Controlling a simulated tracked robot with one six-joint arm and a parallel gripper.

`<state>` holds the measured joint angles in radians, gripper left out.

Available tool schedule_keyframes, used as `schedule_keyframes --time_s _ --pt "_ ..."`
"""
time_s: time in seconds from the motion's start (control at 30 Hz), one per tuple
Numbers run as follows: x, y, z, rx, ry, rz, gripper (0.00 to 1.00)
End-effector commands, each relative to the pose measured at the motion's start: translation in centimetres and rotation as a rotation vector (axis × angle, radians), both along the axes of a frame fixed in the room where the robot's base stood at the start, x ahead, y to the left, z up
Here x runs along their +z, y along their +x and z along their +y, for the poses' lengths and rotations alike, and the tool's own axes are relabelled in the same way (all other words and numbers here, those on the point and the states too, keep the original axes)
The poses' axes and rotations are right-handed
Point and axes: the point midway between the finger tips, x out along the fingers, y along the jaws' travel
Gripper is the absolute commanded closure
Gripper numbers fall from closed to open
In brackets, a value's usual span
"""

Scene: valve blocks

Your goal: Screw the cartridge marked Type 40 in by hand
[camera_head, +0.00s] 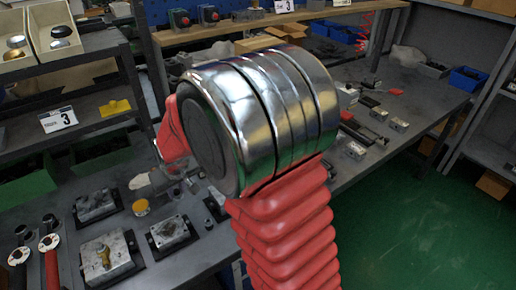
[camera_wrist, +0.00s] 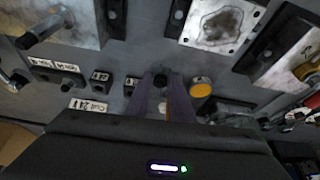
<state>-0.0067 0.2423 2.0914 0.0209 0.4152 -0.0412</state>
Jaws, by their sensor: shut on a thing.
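In the wrist view, the two fingers of my gripper (camera_wrist: 163,97) are shut on a small dark part (camera_wrist: 160,81). Only its round end shows, so I cannot tell its type. A valve block with a bare square metal plate (camera_wrist: 217,24) lies beyond the fingers. Another block (camera_wrist: 70,20) at upper left has a cylinder standing out of it. In the head view, several valve blocks lie on the bench, one with a brass cartridge (camera_head: 104,256) in it. My arm's metal and red links hide much of the bench there.
A yellow round cap (camera_wrist: 201,87) lies right of my fingers. Small labelled holders (camera_wrist: 57,73) stand at left; I cannot read their markings. In the head view, two red-handled tools (camera_head: 49,250) lie at the bench's left. Shelves with bins (camera_head: 55,30) stand at upper left.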

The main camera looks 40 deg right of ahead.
Motion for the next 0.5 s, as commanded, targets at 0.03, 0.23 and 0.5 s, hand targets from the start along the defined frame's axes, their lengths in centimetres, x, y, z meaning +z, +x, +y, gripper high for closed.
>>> schedule_keyframes --time_s 0.03,0.23,0.5 --pt "0.0 0.0 0.1 0.002 0.000 0.000 1.00" --pt "0.0 0.0 -0.4 -0.005 0.000 0.000 1.00" --pt "0.0 0.0 -1.3 -0.025 0.000 0.000 1.00"
